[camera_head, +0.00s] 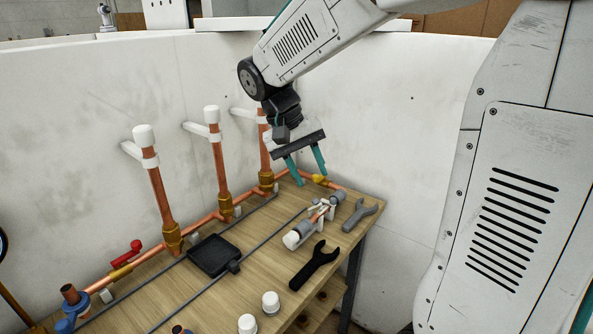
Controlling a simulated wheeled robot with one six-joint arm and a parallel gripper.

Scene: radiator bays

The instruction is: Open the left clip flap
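My gripper (311,178) hangs over the back right of the bench, its two teal fingers apart with nothing visible between them. Below and just right of it, a short copper pipe piece (318,215) with a white cap at its near end lies in grey and white clip-like holders (328,204). The fingertips look apart from it. The clip flaps are too small to tell one from another, or to tell whether the left one is open or shut.
The wooden bench (262,255) carries a black tray (213,255), a black wrench (314,265), a grey wrench (359,214), white caps (270,304) and long grey rods. Upright copper pipes (220,165) with white caps stand along the white wall (75,120) behind.

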